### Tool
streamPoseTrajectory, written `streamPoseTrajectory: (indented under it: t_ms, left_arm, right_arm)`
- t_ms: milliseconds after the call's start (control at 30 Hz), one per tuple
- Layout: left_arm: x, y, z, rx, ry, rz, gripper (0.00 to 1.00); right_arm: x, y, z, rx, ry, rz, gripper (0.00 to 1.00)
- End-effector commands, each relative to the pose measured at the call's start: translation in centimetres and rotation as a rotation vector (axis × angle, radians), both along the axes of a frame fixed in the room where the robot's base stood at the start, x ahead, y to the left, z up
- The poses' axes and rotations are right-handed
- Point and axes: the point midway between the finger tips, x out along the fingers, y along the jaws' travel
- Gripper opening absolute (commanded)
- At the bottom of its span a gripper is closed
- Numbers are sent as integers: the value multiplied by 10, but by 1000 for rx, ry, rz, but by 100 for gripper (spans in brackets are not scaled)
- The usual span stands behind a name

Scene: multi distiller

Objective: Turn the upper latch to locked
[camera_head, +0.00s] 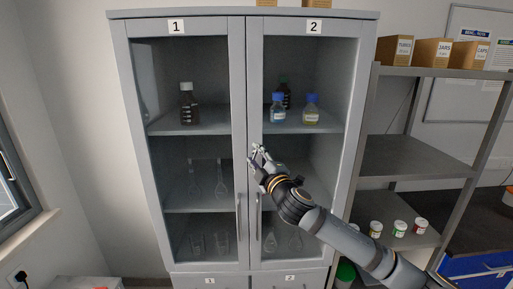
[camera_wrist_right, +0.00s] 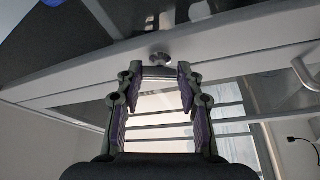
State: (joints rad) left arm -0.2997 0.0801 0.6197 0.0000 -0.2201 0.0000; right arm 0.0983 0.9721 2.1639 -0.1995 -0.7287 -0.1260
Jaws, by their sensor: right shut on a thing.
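The grey two-door cabinet (camera_head: 243,15) stands ahead, with glass doors marked 1 and 2. Both doors look closed. In the wrist view the upper latch (camera_wrist_right: 160,58) is a small round metal knob on the door frame, at the fingertips. In the head view the fingertips hide it. My right gripper (camera_head: 257,151) is at the meeting door frames, above the handles. It also shows in the wrist view (camera_wrist_right: 159,72), its two fingers on either side of the knob, shut on it. The latch's turn angle is hard to tell. My left gripper is not in view.
Long door handles (camera_head: 238,215) hang below the gripper. Bottles and glassware stand behind the glass. A grey shelf rack (camera_head: 415,150) with boxes and small jars stands at the right, near my right arm. A window is at the left.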

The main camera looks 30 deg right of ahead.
Motion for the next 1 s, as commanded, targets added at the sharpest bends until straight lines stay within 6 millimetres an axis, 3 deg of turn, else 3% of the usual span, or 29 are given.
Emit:
streamPoseTrajectory:
  t_ms: [100, 400, 1000]
  left_arm:
    - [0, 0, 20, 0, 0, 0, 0]
    - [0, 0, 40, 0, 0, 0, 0]
    - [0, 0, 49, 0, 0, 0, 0]
  right_arm:
    - [0, 0, 5, -82, 53, 0, 6]
    - [0, 0, 3, -239, 148, 1, 6]
    - [0, 0, 0, -322, 198, 0, 6]
